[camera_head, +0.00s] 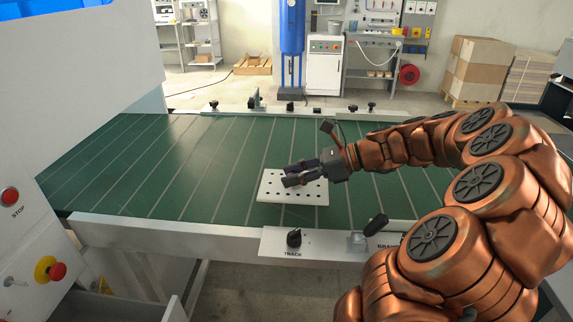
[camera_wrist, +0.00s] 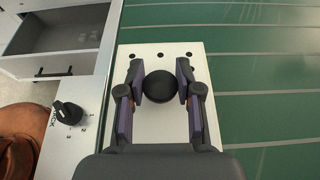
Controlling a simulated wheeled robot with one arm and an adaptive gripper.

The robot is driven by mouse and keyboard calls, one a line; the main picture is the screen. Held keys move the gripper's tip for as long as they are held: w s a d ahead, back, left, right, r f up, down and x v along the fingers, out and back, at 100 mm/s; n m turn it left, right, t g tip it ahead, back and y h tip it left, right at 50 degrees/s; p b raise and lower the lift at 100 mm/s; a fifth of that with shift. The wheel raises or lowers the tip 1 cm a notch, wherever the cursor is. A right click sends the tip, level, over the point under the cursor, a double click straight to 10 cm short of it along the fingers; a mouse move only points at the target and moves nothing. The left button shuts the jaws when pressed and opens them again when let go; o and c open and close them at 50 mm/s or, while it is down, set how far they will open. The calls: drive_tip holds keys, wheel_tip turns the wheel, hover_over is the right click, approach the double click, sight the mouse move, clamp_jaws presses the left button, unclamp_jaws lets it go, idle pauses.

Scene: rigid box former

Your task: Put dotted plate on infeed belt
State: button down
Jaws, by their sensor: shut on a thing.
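The dotted plate (camera_head: 310,198) is a white slab with rows of black holes. It is over the front part of the green infeed belt (camera_head: 215,165), near the front rail; whether it rests on the belt or hangs just above it is hard to tell. My gripper (camera_head: 296,172) is above the plate with its fingers shut on a round black knob (camera_wrist: 159,87). In the wrist view the plate (camera_wrist: 160,127) lies flat beneath the fingers, with the knob between the finger pads. My gripper hides part of the plate.
The front rail (camera_head: 180,230) carries a black TRACK knob (camera_head: 294,238) and a black lever (camera_head: 376,225). A white machine housing with a red stop button (camera_head: 10,196) stands at left. An open drawer (camera_wrist: 65,37) shows in the wrist view. The belt left of the plate is clear.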

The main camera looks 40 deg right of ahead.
drive_tip(key=w+d, duration=0.1)
drive_tip(key=w, duration=0.3)
drive_tip(key=w+d+p, duration=0.1)
drive_tip(key=w+d, duration=0.1)
drive_tip(key=w, duration=0.2)
drive_tip(key=w+d+f, duration=0.1)
drive_tip(key=w, duration=0.4)
drive_tip(key=shift+d+f+p, duration=0.1)
drive_tip(key=shift+d+p, duration=0.25)
drive_tip(key=shift+d, duration=0.05)
drive_tip(key=shift+w+f, duration=0.1)
drive_tip(key=shift+f, duration=1.7)
drive_tip(key=shift+f, duration=0.1)
drive_tip(key=c, duration=0.8)
unclamp_jaws()
drive_tip(key=shift+d, duration=0.1)
drive_tip(key=v, duration=1.2)
drive_tip(key=shift+w, duration=0.1)
